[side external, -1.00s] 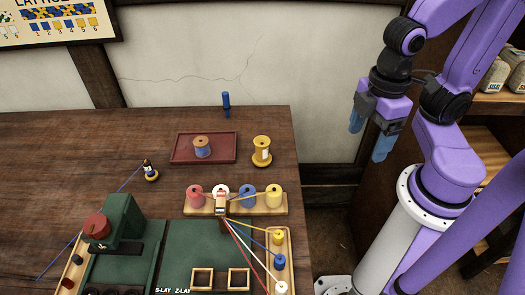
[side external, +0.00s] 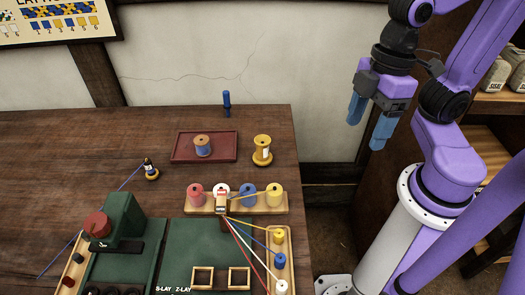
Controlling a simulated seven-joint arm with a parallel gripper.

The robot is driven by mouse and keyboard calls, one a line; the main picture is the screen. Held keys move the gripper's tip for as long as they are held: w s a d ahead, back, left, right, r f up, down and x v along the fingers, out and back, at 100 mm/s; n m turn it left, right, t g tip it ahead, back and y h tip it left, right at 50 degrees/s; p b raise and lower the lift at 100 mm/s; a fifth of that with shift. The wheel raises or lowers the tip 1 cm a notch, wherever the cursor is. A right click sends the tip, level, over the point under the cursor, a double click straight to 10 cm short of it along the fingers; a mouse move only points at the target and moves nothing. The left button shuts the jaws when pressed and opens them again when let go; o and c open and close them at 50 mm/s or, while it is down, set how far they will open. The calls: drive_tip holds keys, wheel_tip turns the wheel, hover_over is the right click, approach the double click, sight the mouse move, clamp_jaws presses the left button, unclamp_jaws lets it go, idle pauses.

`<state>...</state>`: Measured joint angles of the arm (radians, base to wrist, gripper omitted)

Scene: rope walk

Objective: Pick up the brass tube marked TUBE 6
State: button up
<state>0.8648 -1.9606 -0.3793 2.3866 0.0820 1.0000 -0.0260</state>
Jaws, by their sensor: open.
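My gripper (side external: 368,125) is open and empty, with its blue fingers pointing down. It hangs in the air to the right of the table, well apart from everything on it. No marking TUBE 6 can be read in this view, so I cannot tell which thing is the brass tube. A yellow, brass-like spool shape with a pale label (side external: 262,150) stands upright near the table's right edge.
A dark red tray (side external: 181,157) holds a wooden spool with blue thread (side external: 202,146). A blue peg (side external: 227,104) stands behind it. A wooden rack (side external: 232,210) carries several coloured bobbins, with strands running forward. A green machine (side external: 122,222) is at front left. The table's back left is clear.

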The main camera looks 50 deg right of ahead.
drive_tip(key=w+a+m+t+y, duration=0.1)
drive_tip(key=w+a+m+y, duration=0.2)
drive_tip(key=a, duration=0.4)
drive_tip(key=m+t+h, duration=0.3)
drive_tip(key=m+t, duration=0.5)
drive_tip(key=t, duration=0.4)
hover_over(258, 147)
drive_tip(key=s+d, duration=0.2)
drive_tip(key=s, duration=0.3)
drive_tip(key=f, duration=2.3)
drive_tip(key=shift+s+d, duration=0.1)
drive_tip(key=shift+d, duration=0.2)
drive_tip(key=shift+x, duration=3.75)
drive_tip(key=shift+r, duration=0.1)
drive_tip(key=c, duration=1.2)
